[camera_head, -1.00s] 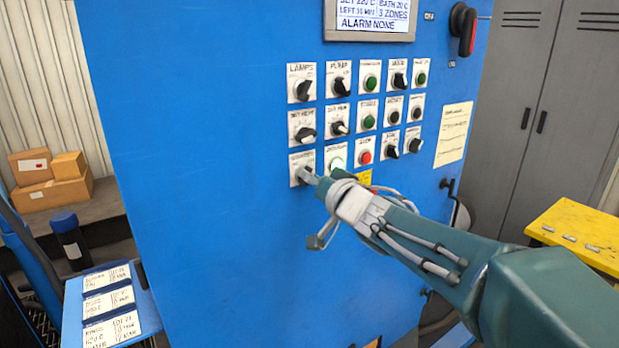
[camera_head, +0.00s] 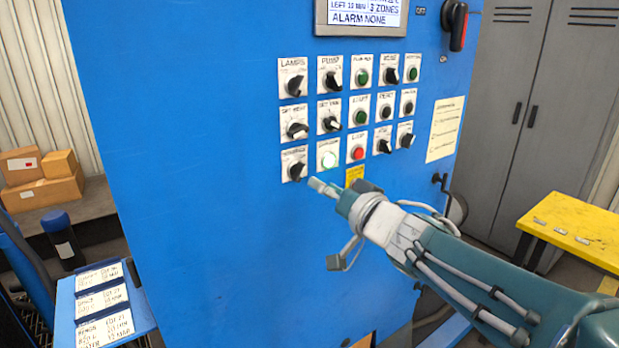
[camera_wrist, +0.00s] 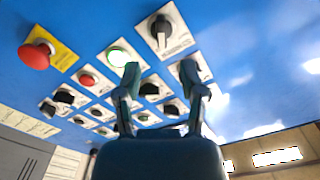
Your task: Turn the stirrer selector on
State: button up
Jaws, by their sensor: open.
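The stirrer selector (camera_head: 297,169) is a black knob on a white plate, at the bottom left of the button grid on the blue cabinet. Its label is too blurred to read surely. In the wrist view, where the panel looks upside down, the knob (camera_wrist: 160,29) is at the top, with a paler grip strip toward the lower edge. I cannot tell its setting for sure. My gripper (camera_head: 319,187) is just below and right of the knob, apart from it. In the wrist view its two fingers (camera_wrist: 160,80) are spread and empty.
A glowing pale-green button (camera_head: 328,156) is right beside the selector, then a red button (camera_head: 358,153). A yellow label (camera_head: 355,174) and a red mushroom button (camera_wrist: 36,55) are close by. The blue panel left of the grid is bare.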

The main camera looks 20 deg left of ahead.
jog(key=v, duration=0.4)
jog(key=shift+s+d, duration=0.15)
jog(key=shift+s, duration=0.05)
jog(key=s+d+f+m+t+h, duration=0.1)
jog(key=d+f+m+h, duration=0.15)
jog(key=d+h, duration=0.5)
jog(key=s+d+f+m+t+h, duration=0.1)
jog(key=d+f+m+h, duration=0.2)
jog(key=d, duration=0.7)
jog(key=s+d+f+g+h, duration=0.1)
jog(key=s+d+f+g, duration=0.1)
jog(key=s, duration=0.4)
jog(key=s+d+f+n+g+h, duration=0.1)
jog(key=s+f+g, duration=0.2)
jog(key=s+f, duration=0.2)
jog(key=s+d+f+g+h, duration=0.1)
jog(key=s+d+f+g, duration=0.1)
jog(key=s, duration=0.5)
notch_tip(320, 180, down, 2)
jog(key=shift+d+f+n+g, duration=0.1)
jog(key=shift+d+n+g, duration=0.25)
jog(key=shift+g, duration=0.25)
